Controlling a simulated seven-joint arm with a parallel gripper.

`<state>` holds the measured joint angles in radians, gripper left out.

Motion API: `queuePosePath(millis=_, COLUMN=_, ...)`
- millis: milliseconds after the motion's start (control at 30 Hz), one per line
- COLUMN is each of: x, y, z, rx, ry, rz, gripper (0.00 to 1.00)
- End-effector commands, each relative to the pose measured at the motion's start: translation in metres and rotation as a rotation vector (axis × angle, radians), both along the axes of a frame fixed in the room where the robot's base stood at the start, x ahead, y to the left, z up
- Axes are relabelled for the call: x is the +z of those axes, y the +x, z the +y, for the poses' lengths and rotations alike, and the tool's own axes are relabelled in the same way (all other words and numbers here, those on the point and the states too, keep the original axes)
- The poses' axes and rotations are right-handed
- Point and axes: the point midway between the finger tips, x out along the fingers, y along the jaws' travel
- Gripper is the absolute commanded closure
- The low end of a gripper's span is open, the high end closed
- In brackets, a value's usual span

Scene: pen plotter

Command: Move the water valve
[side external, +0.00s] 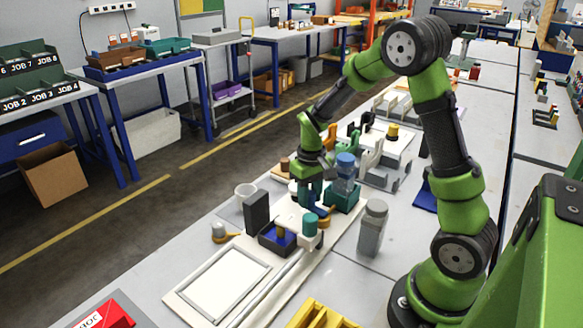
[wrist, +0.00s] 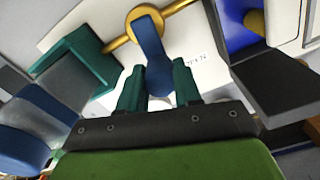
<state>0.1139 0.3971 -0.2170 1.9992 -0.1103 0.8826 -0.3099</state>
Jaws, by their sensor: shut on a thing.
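The water valve shows in the wrist view as a blue lever handle (wrist: 152,45) on a brass pipe with a ring (wrist: 180,6). My gripper (wrist: 158,88) has its two teal fingers on either side of the lever's rounded free end and is shut on it. In the side external view my gripper (side external: 306,200) points down at the pale board, beside the brass part of the valve (side external: 324,219). The lever's grasped end is mostly hidden by my fingers there.
A green holder (side external: 341,198) with a blue-topped bottle (side external: 345,172) stands close to my gripper. A dark upright block (side external: 256,212), a blue tray (side external: 279,242) and a grey bottle (side external: 373,228) are nearby. A framed white sheet (side external: 225,283) lies toward the front.

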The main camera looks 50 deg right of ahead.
Motion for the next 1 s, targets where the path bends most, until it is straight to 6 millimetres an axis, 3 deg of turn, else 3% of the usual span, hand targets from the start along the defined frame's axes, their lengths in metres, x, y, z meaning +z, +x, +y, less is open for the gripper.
queuePosePath(millis=500, x=0.001, y=-0.006, z=-0.017, rx=-0.412, ry=0.0, rz=-0.001, gripper=0.97)
queuePosePath(millis=1000, x=0.001, y=-0.009, z=-0.022, rx=-0.537, ry=0.0, rz=-0.002, gripper=0.97)
